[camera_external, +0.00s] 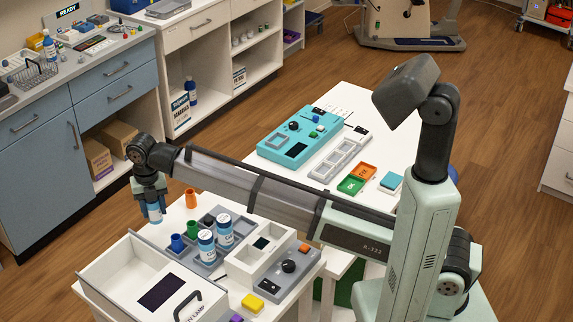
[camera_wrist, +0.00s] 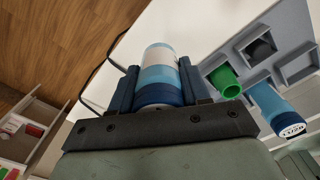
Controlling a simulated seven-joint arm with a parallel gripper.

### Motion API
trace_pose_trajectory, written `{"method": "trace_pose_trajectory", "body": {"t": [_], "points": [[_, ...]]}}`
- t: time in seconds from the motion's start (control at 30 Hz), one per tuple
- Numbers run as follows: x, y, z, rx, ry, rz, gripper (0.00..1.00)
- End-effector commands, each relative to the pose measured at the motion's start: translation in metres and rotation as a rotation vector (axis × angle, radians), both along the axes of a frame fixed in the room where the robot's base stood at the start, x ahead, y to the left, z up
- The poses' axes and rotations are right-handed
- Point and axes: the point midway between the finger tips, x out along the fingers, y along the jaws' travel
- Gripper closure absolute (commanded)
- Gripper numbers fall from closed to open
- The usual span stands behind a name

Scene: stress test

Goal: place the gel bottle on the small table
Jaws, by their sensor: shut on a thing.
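My gripper (camera_external: 153,204) is at the left in the external view, pointing down beside the far left edge of a small white table (camera_external: 172,218). It is shut on a blue and white bottle (camera_wrist: 157,72), seen between both fingers in the wrist view. The bottle's lower part (camera_external: 155,216) shows below my fingers in the external view. I cannot read its label, so I cannot tell whether it is the gel bottle. Two similar bottles (camera_external: 206,247) (camera_external: 225,230) stand on a grey tray on this table.
The grey compartment tray (camera_wrist: 268,22) also holds a blue cup (camera_external: 177,243) and a green cup (camera_wrist: 225,82). An orange cup (camera_external: 191,198) stands behind it. A white open box (camera_external: 128,262) fills the front left. A longer white table (camera_external: 345,98) with a teal device stands behind.

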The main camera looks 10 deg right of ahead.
Motion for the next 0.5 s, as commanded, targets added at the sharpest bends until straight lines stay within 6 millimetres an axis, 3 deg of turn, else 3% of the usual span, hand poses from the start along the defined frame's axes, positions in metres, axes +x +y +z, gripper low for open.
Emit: {"method": "trace_pose_trajectory", "body": {"t": [0.4,0.5], "points": [[0.0,-0.001,-0.04,-0.001,0.001,0.0,0.88],[0.0,0.0,-0.042,0.0,0.0,0.0,0.88]]}}
